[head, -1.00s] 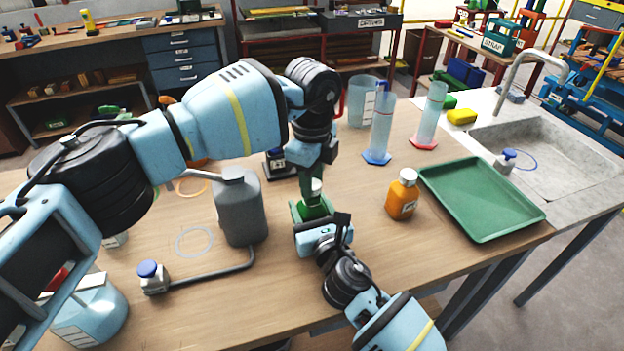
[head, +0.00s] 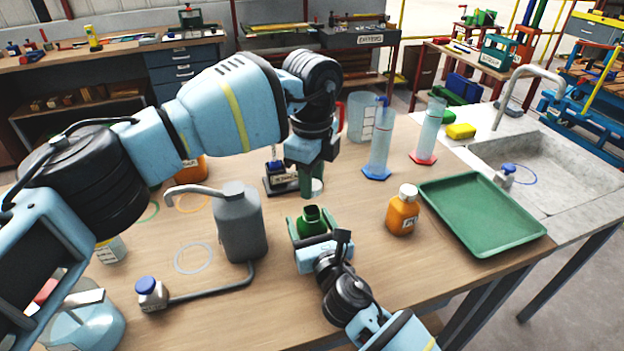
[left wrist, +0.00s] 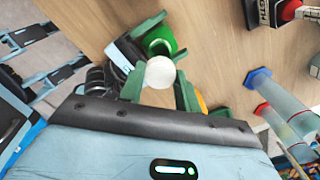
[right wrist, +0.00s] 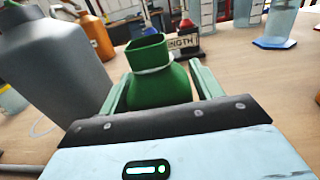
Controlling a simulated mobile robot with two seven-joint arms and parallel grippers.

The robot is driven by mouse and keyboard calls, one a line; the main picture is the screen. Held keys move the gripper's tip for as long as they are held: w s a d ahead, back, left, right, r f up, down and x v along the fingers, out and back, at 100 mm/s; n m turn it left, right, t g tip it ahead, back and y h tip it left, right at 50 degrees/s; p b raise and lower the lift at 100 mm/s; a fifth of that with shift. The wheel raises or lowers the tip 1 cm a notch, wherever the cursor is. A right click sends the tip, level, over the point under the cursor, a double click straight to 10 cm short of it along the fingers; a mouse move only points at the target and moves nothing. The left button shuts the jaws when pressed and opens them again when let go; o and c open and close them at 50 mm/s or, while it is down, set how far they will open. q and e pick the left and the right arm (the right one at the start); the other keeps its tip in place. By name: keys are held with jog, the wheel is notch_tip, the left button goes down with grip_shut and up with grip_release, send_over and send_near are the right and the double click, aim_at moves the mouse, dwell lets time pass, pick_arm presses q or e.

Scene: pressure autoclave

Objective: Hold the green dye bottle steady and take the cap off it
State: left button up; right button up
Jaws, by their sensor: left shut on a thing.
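The green dye bottle (head: 312,219) stands upright on the table with its neck open and bare. It also shows in the right wrist view (right wrist: 158,85). My right gripper (head: 310,232) is shut around the bottle's body, one finger on each side. My left gripper (head: 311,188) is above the bottle, pointing down, shut on the white cap (left wrist: 160,72). The cap is apart from the bottle, a little above the neck. In the head view the left gripper's fingers hide part of the cap.
A grey jug (head: 241,225) with a long spout stands left of the bottle. An orange bottle (head: 403,211) and a green tray (head: 480,213) are to the right. A labelled stand (head: 279,180) and measuring cylinders (head: 379,145) are behind. The front right tabletop is clear.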

jog(key=shift+o, duration=1.4)
jog(key=shift+s, duration=0.1)
pick_arm(q)
jog(key=shift+r, duration=0.15)
pick_arm(e)
jog(key=shift+s+d, duration=0.1)
jog(key=shift+s, duration=0.2)
pick_arm(q)
jog(key=shift+r+p, duration=0.35)
jog(key=shift+r, duration=0.55)
pick_arm(e)
jog(key=v, duration=1)
jog(key=shift+d, duration=0.1)
jog(key=shift+s+d, duration=0.2)
jog(key=shift+s, duration=0.35)
